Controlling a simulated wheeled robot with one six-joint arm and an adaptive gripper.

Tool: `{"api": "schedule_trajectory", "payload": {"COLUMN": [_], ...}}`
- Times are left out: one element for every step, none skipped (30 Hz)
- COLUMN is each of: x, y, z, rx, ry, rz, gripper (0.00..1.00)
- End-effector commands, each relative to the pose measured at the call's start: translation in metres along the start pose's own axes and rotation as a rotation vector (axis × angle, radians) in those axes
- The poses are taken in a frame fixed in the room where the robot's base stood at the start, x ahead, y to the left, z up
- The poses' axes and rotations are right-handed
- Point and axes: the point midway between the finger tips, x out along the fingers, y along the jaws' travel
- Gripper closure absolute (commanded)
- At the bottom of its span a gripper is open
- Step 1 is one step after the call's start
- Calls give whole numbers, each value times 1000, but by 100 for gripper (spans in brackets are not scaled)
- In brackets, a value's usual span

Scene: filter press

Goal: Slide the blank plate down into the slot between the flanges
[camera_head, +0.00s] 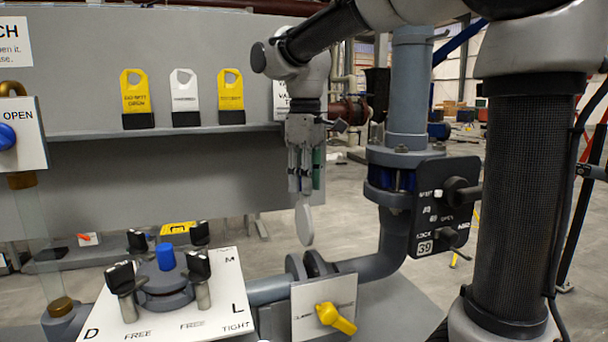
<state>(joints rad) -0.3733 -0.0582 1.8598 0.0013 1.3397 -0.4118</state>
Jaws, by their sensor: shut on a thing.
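My gripper (303,186) points straight down near the middle of the view and is shut on the blank plate (305,221). The blank plate is a thin light-grey disc, hanging upright and seen nearly edge-on below the fingers. Two dark round flanges (318,264) stand on the grey pipe below, with a narrow slot between them. The plate hangs above the flanges and looks apart from them, slightly left of the slot in this view. Its exact alignment with the slot in depth cannot be told.
A white panel with a yellow handle (334,318) stands in front of the flanges. A vertical pipe (407,95) with a black control box (444,207) is at right. A white plate with black knobs (224,303) is at lower left. Tags (185,97) hang on the back panel.

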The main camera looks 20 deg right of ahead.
Motion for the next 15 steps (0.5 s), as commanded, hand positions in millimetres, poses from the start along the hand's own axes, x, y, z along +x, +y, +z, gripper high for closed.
{"api": "schedule_trajectory", "payload": {"x": [4, 6, 10, 12, 14, 17, 20, 22, 25, 27, 29, 33, 35, 37, 40], "y": [0, 0, 0, 0, 0, 0, 0, 0, 0, 0, 0, 0, 0, 0, 0], "z": [0, 1, 0, 0, 0, 1, 1, 0, 0, 0, 0, 0, 0, 1, 1], "rx": [0, 0, 0, 0, 0, 0, 0, 0, 0, 0, 0, 0, 0, 0, 0], "ry": [-2, -2, -2, -1, -1, -2, -2, -2, -1, -2, -2, -2, -2, -2, -2], "rz": [-1, -1, -1, 0, 0, -1, -1, -1, -1, -1, -1, -1, -1, -1, -1], "gripper": [100, 100, 100, 100, 100, 100, 100, 100, 100, 100, 100, 100, 100, 100, 100]}}
